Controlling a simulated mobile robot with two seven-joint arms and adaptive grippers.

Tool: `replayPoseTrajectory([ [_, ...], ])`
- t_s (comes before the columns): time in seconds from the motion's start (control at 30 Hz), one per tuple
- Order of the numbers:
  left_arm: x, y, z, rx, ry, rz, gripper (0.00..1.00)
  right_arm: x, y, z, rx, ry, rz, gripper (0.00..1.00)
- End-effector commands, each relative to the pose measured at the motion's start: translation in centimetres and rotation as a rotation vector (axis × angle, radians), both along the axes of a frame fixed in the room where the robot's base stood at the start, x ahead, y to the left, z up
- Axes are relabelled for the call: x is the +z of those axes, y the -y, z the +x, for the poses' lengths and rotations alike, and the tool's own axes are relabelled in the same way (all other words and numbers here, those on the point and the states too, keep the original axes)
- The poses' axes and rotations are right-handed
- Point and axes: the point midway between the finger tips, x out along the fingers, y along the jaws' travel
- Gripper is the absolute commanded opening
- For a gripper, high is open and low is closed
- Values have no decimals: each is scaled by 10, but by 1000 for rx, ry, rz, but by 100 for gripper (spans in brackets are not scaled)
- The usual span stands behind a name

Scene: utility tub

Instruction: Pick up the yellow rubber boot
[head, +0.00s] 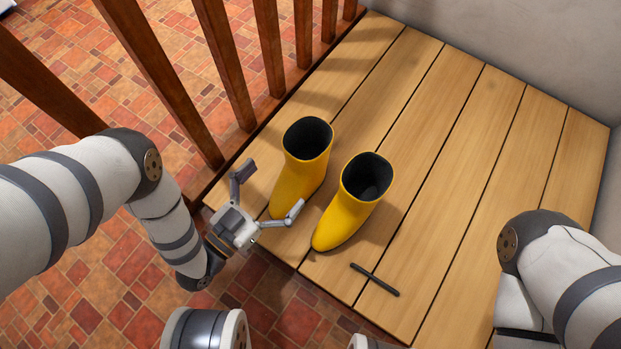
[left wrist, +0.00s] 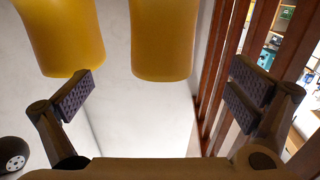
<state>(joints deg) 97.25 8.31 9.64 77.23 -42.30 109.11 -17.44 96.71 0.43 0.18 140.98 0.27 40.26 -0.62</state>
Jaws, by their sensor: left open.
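Two yellow rubber boots with dark insides stand upright side by side on a wooden platform (head: 450,150). The left boot (head: 306,172) is nearer the railing, and the right boot (head: 345,215) stands a small gap away. My left gripper (head: 270,192) is open and empty at the front left of the left boot, one finger on the railing side and the other by its toe. In the left wrist view both boots show cut off at the top, the railing-side one (left wrist: 163,40) between the open fingers (left wrist: 165,95) and the other (left wrist: 62,35) beyond one finger. My right gripper is out of view.
A wooden railing (head: 225,75) runs along the platform's left side, close to my left gripper. A thin black stick (head: 375,279) lies in front of the right boot. A pale wall (head: 540,50) bounds the back. The platform right of the boots is clear.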

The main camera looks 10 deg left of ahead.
Motion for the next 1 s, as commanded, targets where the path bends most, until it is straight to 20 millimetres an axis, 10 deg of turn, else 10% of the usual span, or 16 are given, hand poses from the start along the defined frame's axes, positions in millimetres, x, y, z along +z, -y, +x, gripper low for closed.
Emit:
replayPoseTrajectory([
  [0.43, -1, 34, 71, 0, 0, 1, 100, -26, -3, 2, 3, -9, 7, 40],
  [0.73, 1, 39, 80, 0, -5, 1, 100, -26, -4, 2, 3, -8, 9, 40],
  [1.0, 1, 39, 80, 0, -5, 1, 41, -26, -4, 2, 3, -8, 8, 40],
])
